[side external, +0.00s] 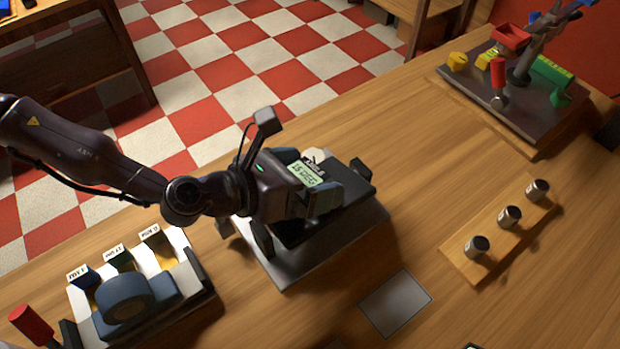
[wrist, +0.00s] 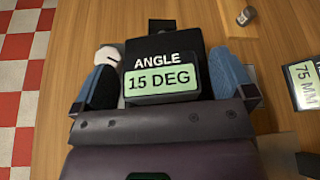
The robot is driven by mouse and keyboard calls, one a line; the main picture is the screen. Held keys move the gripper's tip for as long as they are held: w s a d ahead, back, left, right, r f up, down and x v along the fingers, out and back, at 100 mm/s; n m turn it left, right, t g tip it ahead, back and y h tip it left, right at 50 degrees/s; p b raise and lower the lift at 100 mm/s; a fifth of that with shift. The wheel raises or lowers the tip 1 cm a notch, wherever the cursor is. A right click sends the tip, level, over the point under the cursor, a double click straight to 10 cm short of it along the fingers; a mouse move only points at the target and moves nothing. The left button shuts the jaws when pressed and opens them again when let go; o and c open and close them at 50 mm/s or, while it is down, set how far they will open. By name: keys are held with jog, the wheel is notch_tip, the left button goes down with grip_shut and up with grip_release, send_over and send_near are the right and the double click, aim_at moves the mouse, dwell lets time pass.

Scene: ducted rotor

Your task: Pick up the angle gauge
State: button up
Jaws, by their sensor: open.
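The angle gauge (wrist: 160,82) is a dark block with a pale green display reading "15 DEG" under the word "ANGLE". In the wrist view it sits between the two blue fingers of my gripper (wrist: 165,78). The left finger is close to its left side, and a narrow gap shows on the right. In the side view the gauge (side external: 309,172) shows its green label just beyond my wrist, above a dark stand (side external: 345,232). My gripper (side external: 318,188) is open around it; the wrist partly hides the gauge and fingers. I cannot tell whether either finger touches it.
A wooden block with three metal cylinders (side external: 509,216) lies at right, near a grey plate (side external: 395,302). A tray of labelled blocks (side external: 205,296) is at lower left. A dark board (side external: 480,92) with coloured parts is at upper right. A "75 MM" display (wrist: 306,84) is nearby.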

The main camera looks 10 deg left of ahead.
jog(key=shift+w+d+f, duration=0.1)
jog(key=shift+w+d, duration=0.05)
jog(key=c, duration=1.1)
